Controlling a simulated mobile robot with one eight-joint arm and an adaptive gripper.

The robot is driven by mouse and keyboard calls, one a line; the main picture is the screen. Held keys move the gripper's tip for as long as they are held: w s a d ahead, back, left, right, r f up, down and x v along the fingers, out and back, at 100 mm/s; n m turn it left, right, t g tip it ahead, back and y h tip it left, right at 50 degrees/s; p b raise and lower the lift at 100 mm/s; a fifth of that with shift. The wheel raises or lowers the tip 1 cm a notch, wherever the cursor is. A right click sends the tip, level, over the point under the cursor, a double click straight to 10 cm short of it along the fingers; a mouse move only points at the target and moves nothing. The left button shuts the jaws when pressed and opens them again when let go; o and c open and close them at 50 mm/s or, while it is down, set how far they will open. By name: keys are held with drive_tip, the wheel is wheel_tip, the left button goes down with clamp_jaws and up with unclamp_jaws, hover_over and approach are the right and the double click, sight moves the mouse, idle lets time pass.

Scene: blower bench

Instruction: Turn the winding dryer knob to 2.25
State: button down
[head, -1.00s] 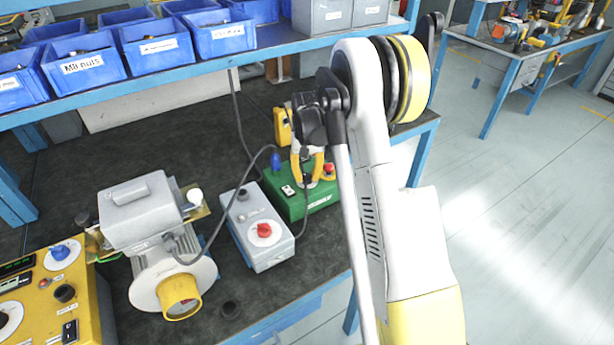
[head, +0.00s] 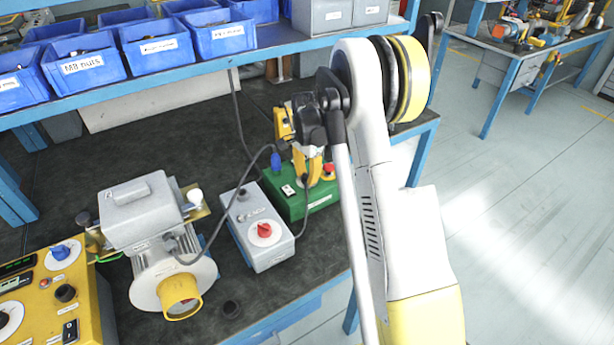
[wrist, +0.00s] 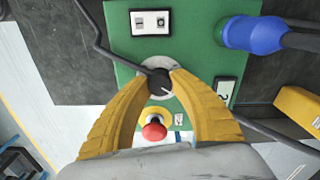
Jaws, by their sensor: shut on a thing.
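The green box (head: 292,203) stands on the bench in the head view, and its top fills the middle of the wrist view (wrist: 200,55). A black knob (wrist: 159,82) with a white mark sits on a pale round dial on that top. The mark points to the lower right in the wrist view. My gripper (wrist: 160,76) has its two yellow fingertips closed on the knob from both sides. In the head view my gripper (head: 309,178) covers the knob. The dial's scale is too small and too covered to read.
A red mushroom button (wrist: 153,130) on a yellow base sits between my fingers. A blue plug (wrist: 252,35) with a dark cable stands at a corner of the box. A grey box with a red knob (head: 264,230) stands left of the green box.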

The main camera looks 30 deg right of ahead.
sight(307, 176)
drive_tip(key=m, duration=0.5)
drive_tip(key=shift+m, duration=0.4)
idle(0.4)
drive_tip(key=c, duration=1.1)
unclamp_jaws()
drive_tip(key=shift+r, duration=0.1)
wheel_tip(307, 176, up, 12)
drive_tip(key=shift+f, duration=0.1)
